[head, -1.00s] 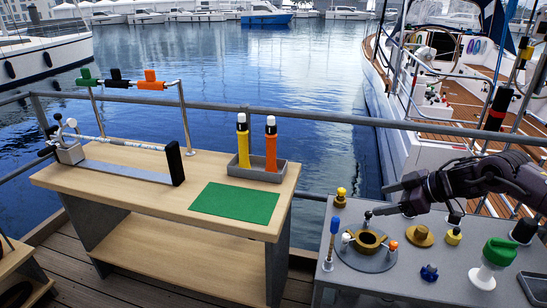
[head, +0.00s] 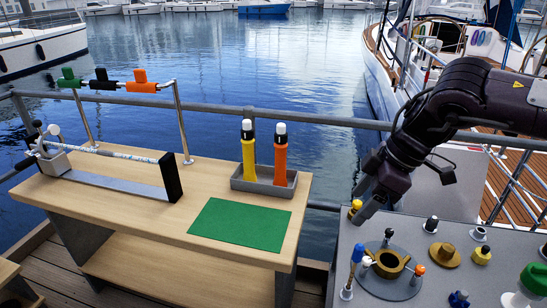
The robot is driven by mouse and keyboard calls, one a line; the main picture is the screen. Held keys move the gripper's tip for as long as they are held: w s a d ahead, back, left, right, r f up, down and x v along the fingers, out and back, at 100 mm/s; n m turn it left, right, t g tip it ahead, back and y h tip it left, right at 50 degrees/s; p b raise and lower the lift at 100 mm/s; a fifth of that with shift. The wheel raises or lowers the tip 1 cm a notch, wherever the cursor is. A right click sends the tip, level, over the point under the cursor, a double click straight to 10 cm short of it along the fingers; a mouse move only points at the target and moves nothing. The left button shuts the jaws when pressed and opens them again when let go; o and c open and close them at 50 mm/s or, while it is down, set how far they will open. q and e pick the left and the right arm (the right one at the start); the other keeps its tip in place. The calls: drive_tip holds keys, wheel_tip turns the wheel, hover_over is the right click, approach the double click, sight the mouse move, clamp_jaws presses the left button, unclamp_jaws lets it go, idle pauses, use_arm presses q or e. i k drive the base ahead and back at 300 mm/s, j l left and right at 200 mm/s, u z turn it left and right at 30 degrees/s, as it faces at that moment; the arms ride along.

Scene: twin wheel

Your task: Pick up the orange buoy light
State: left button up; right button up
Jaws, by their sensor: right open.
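The orange buoy light (head: 281,158) stands upright in a grey tray (head: 264,186) on the wooden table, with a white cap on a black collar. A matching yellow light (head: 248,155) stands beside it on the left. My right gripper (head: 361,206) is open and points down and left above the grey table at the right, next to a small yellow knob. It is to the right of the orange light and well apart from it. My left gripper is not in view.
A green mat (head: 240,225) lies in front of the tray. A metal railing (head: 330,119) runs behind the table. The grey table (head: 345,238) holds a brass ring (head: 390,263) and several small fittings. A gap separates the two tables.

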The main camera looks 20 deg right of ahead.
sight(279, 179)
drive_tip(key=i, duration=1.45)
